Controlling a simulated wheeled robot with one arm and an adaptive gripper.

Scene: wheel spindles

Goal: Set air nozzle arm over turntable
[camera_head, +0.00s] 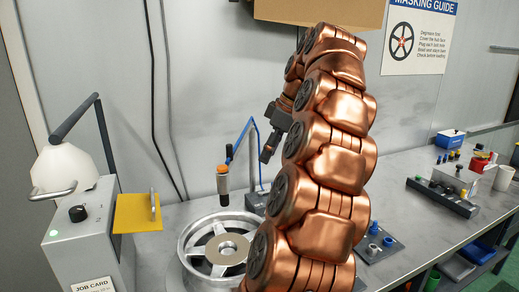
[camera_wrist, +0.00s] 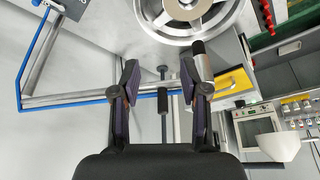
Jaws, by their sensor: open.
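The air nozzle arm (camera_head: 239,143) is a slim bar with a blue hose, rising from a dark base box behind the turntable. Its nozzle (camera_head: 222,184), with an orange cap, hangs near the wheel's back rim in the head view. The turntable carries a silver spoked wheel (camera_head: 187,245), partly hidden by my arm. In the wrist view the nozzle arm (camera_wrist: 95,98) crosses behind my gripper (camera_wrist: 160,72). My gripper is open, with a dark upright handle (camera_wrist: 163,98) between its fingers in the picture; contact is unclear. The nozzle (camera_wrist: 205,68) overlaps the right finger.
A grey control box (camera_head: 75,240) with a yellow plate (camera_head: 139,213) stands left of the wheel. A cardboard box (camera_head: 320,10) is above my arm. The bench (camera_head: 420,225) on the right holds a black strip, blue fittings and small containers.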

